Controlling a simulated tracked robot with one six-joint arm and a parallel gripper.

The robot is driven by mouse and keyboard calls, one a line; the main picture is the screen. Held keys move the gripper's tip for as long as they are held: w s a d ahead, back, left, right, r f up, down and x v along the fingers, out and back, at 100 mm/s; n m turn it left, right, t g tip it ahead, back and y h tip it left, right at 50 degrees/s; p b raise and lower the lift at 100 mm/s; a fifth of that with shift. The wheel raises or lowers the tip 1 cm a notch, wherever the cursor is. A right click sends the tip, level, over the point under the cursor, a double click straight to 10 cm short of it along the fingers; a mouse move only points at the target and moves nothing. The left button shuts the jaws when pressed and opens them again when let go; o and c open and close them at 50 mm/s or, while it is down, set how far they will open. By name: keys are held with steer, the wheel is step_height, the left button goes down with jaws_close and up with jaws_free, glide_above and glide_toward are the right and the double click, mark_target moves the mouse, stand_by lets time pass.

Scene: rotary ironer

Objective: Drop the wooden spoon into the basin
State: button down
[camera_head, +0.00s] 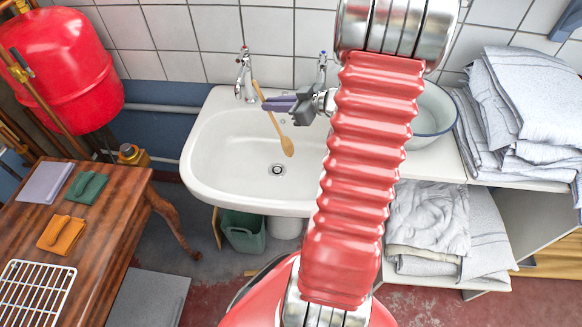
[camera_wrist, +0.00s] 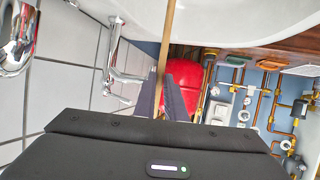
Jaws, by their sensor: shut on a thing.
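The wooden spoon (camera_head: 287,146) hangs tilted, its rounded head low and its handle end up near the wall tiles. My gripper (camera_head: 268,103) is shut on its handle. In the head view the spoon appears over the white sink (camera_head: 203,152); its height above the sink is hard to tell. In the wrist view the spoon handle (camera_wrist: 167,35) runs up from between the two fingers of my gripper (camera_wrist: 163,92), and its ends are not shown. A separate white enamel bowl with a blue rim (camera_head: 436,108) stands right of the sink, partly hidden by my arm.
Two taps (camera_head: 244,75) stand at the sink's back edge by the tiled wall. Folded grey cloths (camera_head: 520,100) are stacked at the right. A wooden table (camera_head: 125,195) with coloured cloths is at the left. A green bin (camera_head: 243,232) is under the sink.

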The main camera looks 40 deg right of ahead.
steer(key=c, duration=1.7)
jaws_free()
steer(key=shift+c, duration=0.2)
steer(key=shift+s, duration=0.1)
steer(key=v, duration=1.3)
steer(key=shift+s+d, duration=0.2)
steer(key=shift+s, duration=0.1)
steer(key=shift+a, duration=0.1)
